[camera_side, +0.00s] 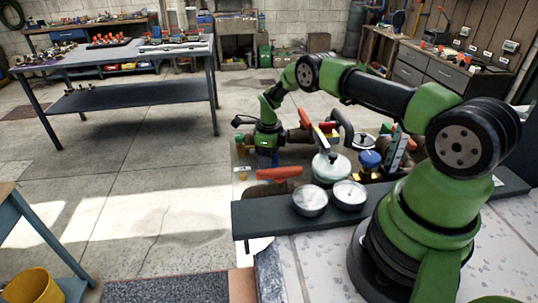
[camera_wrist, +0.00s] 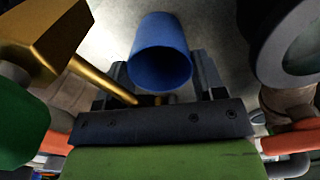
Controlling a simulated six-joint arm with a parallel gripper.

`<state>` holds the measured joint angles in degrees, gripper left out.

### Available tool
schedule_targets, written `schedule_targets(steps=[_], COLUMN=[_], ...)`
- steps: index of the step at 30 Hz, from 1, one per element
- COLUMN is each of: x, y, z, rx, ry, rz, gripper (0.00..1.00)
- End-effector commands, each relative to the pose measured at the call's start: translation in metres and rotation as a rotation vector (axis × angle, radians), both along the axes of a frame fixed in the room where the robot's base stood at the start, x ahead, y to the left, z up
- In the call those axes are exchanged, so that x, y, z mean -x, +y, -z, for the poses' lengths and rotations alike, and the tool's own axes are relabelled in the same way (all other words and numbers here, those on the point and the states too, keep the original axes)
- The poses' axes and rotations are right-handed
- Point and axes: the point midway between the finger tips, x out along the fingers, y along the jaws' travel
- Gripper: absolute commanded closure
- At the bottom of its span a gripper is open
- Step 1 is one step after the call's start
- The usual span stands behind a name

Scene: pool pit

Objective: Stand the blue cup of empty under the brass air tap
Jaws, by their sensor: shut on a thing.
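The blue cup (camera_wrist: 162,52) is between the two fingers of my gripper (camera_wrist: 163,78) in the wrist view, its round open end facing the camera. My gripper is shut on it. In the side view my gripper (camera_side: 267,146) hangs over the pit, with a bit of the blue cup (camera_side: 268,160) showing below it. A brass tap (camera_wrist: 62,40) is at the upper left in the wrist view, and its thin stem slants down to near my left finger. I cannot tell how high the stem is relative to the cup, or whether the cup's base touches anything.
Two round gauges (camera_side: 330,197) sit on a dark ledge in front of the pit. Red-handled pipes, a pale round filter lid (camera_side: 331,166) and a blue knob (camera_side: 370,159) crowd the right side. A dark ring (camera_wrist: 290,38) is close at right in the wrist view.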

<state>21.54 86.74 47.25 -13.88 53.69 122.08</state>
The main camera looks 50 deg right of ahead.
Motion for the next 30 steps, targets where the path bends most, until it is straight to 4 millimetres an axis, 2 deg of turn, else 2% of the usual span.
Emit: schedule_targets(steps=[9, 10, 12, 13, 23, 26, 30], x=[0.002, 0.002, 0.002, 0.002, 0.002, 0.003, 0.001], y=[0.001, 0.001, 0.001, 0.001, 0.002, 0.002, 0.001], z=[0.012, 0.012, 0.012, 0.012, 0.01, 0.002, -0.024], rx=[0.001, 0.001, 0.001, 0.001, 0.0, -0.001, 0.0], ry=[0.003, 0.003, 0.004, 0.004, 0.005, 0.007, 0.003], rz=[-0.006, -0.006, -0.006, -0.006, -0.006, -0.006, -0.005], gripper=[0.63, 0.32, 0.16, 0.11, 0.11, 0.11, 0.11])
